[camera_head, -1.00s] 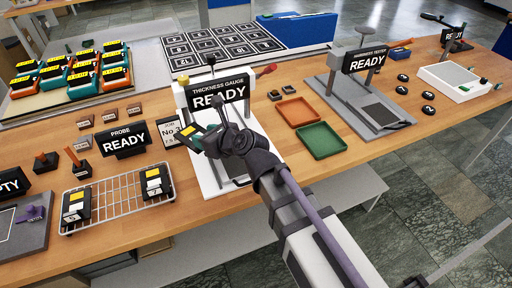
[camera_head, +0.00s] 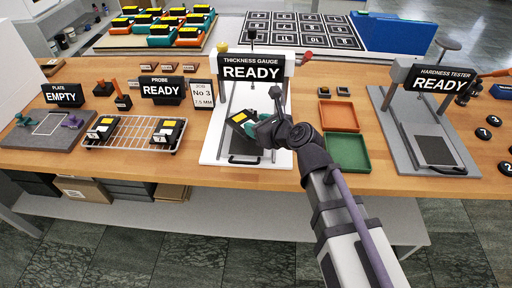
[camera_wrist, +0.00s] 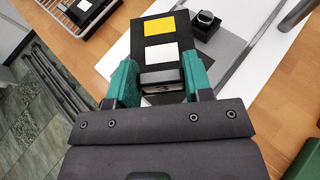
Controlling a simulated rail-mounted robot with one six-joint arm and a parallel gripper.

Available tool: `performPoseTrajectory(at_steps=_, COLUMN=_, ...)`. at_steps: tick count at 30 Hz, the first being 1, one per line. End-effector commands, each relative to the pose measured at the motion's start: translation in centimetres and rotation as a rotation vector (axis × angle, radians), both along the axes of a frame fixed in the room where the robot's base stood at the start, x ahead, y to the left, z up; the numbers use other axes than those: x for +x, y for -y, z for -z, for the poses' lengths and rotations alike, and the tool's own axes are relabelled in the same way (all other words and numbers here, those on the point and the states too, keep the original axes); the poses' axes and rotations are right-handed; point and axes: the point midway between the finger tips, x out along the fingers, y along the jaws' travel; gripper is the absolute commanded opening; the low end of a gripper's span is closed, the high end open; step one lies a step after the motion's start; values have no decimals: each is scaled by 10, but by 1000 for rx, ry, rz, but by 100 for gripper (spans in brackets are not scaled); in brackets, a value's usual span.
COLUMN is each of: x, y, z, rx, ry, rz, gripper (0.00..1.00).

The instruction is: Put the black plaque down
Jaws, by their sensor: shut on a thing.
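The black plaque (camera_head: 241,121), with a yellow and a white label, is in my gripper (camera_head: 251,127) in front of the thickness gauge (camera_head: 252,66). It is tilted in the head view and appears to be over the gauge's white base (camera_head: 214,148). In the wrist view, the green fingers of my gripper (camera_wrist: 160,78) are shut on the near end of the plaque (camera_wrist: 142,46). A grey plate (camera_wrist: 217,45) and a dark round part (camera_wrist: 206,20) show beside and beyond it. I cannot tell whether the plaque touches anything below.
A wire rack (camera_head: 135,143) with two similar black pieces stands at left. An orange tray (camera_head: 339,115) and a green tray (camera_head: 347,151) lie right of the gauge. The hardness tester (camera_head: 440,80) stands farther right. Bare wood shows between the rack and the gauge.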

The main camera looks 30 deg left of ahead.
Motion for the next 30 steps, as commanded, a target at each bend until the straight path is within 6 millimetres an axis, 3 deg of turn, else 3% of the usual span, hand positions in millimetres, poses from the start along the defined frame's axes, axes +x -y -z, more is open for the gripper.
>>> performPoseTrajectory(at_steps=1, x=0, y=0, z=23, rx=0, ry=0, rz=0, gripper=21)
performPoseTrajectory(at_steps=7, x=0, y=0, z=27, rx=0, ry=0, rz=0, gripper=21)
performPoseTrajectory(at_steps=12, x=0, y=0, z=62, rx=0, ry=0, rz=0, gripper=21)
performPoseTrajectory(at_steps=24, x=0, y=0, z=63, rx=0, ry=0, rz=0, gripper=21)
performPoseTrajectory(at_steps=25, x=0, y=0, z=62, rx=0, ry=0, rz=0, gripper=49)
performPoseTrajectory(at_steps=30, x=0, y=0, z=61, rx=0, ry=0, rz=0, gripper=66)
